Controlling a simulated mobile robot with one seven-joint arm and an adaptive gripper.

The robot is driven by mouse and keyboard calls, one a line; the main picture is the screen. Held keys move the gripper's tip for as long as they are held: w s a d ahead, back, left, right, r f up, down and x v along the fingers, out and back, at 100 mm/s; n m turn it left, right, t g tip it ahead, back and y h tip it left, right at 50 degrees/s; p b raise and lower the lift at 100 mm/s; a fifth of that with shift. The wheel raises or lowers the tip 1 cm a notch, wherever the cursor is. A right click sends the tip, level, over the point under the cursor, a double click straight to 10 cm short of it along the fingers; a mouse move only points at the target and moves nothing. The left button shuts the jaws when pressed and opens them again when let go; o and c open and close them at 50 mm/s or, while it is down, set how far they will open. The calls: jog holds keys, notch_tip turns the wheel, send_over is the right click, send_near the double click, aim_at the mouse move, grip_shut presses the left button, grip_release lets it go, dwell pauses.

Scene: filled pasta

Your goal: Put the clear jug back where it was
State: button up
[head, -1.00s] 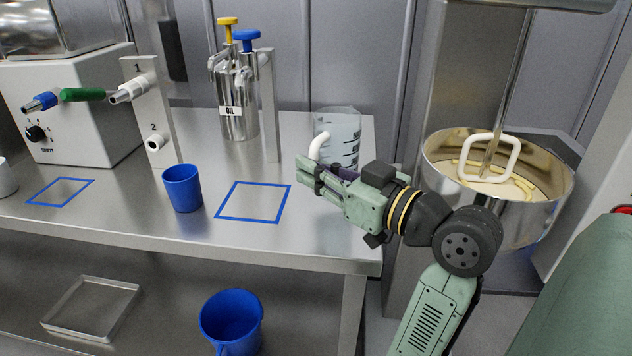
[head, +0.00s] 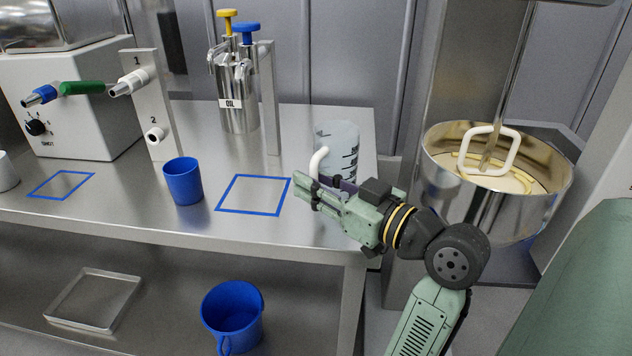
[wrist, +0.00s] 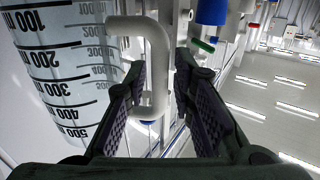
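The clear jug (head: 338,150), with black volume marks and a white handle, is upright at the right end of the steel table in the head view. My gripper (head: 303,187) is in front of it and hides its base, so I cannot tell whether it rests on the table. The jug's marked wall (wrist: 62,70) fills the left of that view.
A blue-taped square (head: 253,195) is free on the table (head: 300,228) left of my gripper. A mixing bowl (head: 470,200) is at the right, and a blue bucket (head: 232,312) is below.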

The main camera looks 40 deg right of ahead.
jog(key=shift+o, duration=0.5)
jog(key=shift+r, duration=0.25)
jog(key=s+d+b, duration=0.1)
jog(key=s+b, duration=0.2)
jog(key=s, duration=0.9)
jog(key=shift+d, duration=0.2)
